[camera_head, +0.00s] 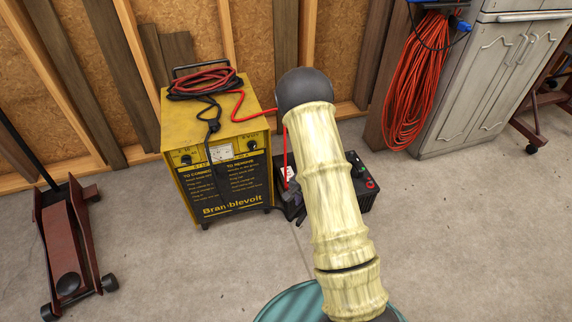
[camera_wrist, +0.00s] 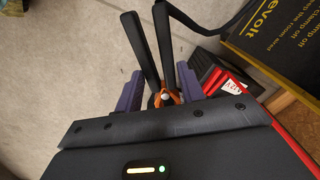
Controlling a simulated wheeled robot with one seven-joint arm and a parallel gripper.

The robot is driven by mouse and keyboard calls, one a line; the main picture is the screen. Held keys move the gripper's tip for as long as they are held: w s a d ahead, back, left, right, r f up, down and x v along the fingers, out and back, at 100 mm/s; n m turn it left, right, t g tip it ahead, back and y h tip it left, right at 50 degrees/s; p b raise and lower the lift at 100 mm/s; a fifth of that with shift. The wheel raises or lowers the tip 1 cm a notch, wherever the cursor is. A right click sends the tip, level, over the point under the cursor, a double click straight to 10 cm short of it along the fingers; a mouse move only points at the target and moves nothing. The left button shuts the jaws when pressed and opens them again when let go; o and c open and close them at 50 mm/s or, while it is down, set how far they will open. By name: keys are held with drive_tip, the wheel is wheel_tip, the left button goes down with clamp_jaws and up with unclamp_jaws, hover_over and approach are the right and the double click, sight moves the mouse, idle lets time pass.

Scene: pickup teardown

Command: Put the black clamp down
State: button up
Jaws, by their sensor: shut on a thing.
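In the wrist view the black clamp (camera_wrist: 142,48) shows as two long black handles with an orange part (camera_wrist: 165,97) between them. My gripper (camera_wrist: 160,84) has its purple fingers on both sides of it and is shut on it. The handles point away from the gripper over the concrete floor. In the head view my arm hides the gripper and the clamp. The yellow battery charger (camera_head: 228,133) stands left of my arm and also shows in the wrist view (camera_wrist: 285,45). A black battery unit (camera_head: 363,188) sits partly behind my arm, with a red cable (camera_head: 247,108) running towards it.
A red floor jack (camera_head: 68,240) stands at the left. A coiled orange cord (camera_head: 416,85) hangs beside a grey cabinet (camera_head: 497,72) at the right. A teal round surface (camera_head: 286,305) is at the bottom. The concrete floor (camera_head: 470,240) at the right is clear.

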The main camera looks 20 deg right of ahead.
drive_tip(key=a+r+n+p, duration=0.2)
drive_tip(key=a+r+n, duration=0.5)
drive_tip(key=r+n, duration=0.3)
drive_tip(key=shift+a+r, duration=0.15)
drive_tip(key=shift+r, duration=0.4)
drive_tip(key=shift+w, duration=0.1)
